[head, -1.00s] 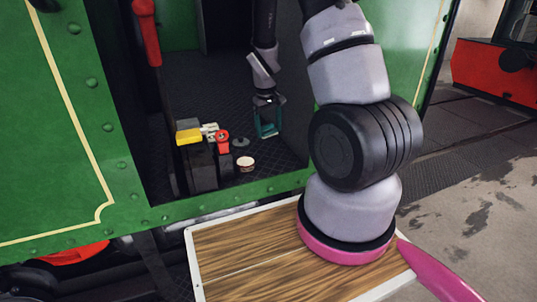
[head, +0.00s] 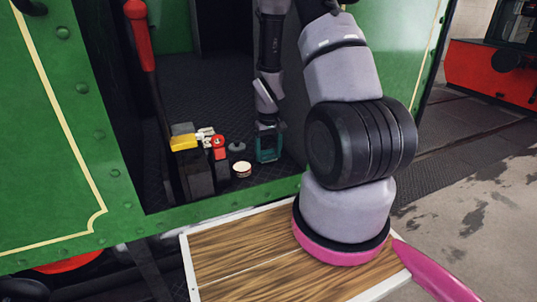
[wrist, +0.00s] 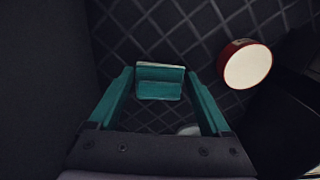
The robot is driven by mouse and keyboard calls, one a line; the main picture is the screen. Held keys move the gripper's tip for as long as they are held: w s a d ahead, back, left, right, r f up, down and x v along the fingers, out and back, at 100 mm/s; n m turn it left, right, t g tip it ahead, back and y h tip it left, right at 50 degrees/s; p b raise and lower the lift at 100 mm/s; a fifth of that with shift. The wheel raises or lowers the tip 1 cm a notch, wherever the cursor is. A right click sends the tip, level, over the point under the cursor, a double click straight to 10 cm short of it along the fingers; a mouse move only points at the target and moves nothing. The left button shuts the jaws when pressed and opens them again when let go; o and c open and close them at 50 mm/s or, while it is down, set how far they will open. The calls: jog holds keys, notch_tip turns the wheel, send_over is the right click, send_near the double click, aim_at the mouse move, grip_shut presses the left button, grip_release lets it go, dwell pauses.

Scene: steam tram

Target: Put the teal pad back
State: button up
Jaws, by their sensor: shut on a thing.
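The teal pad (wrist: 160,84) is a small block with a pale edge, held between the tips of my gripper's teal fingers in the wrist view. My gripper (head: 268,158) is shut on it inside the tram's doorway, low over the dark patterned floor. In the head view the pad and fingers share a colour and are hard to tell apart. In the wrist view the floor shows behind the pad; whether the pad touches it I cannot tell.
A round red-sided tin with a pale top (head: 242,169) stands left of my gripper; it also shows in the wrist view (wrist: 247,66). Dark blocks (head: 197,178) with yellow, white and red parts stand further left, near a red-handled lever (head: 136,12). A green sill (head: 215,204) runs in front.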

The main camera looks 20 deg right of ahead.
jog(key=shift+f, duration=0.25)
jog(key=o, duration=1)
notch_tip(320, 180, up, 12)
notch_tip(320, 180, up, 11)
jog(key=m+t, duration=0.1)
jog(key=t, duration=0.1)
send_over(269, 156)
jog(key=s+a, duration=0.2)
jog(key=s+a+r+m+t+y, duration=0.1)
jog(key=s+a+r+t, duration=0.1)
jog(key=s+r, duration=0.6)
jog(key=s+a+r+m+t+y, duration=0.1)
jog(key=s+a+r+m+t, duration=0.1)
jog(key=s+r, duration=0.5)
notch_tip(269, 156, up, 4)
jog(key=shift+s+a+r+t, duration=0.1)
jog(key=shift+s+a+t, duration=0.4)
jog(key=shift+a, duration=0.6)
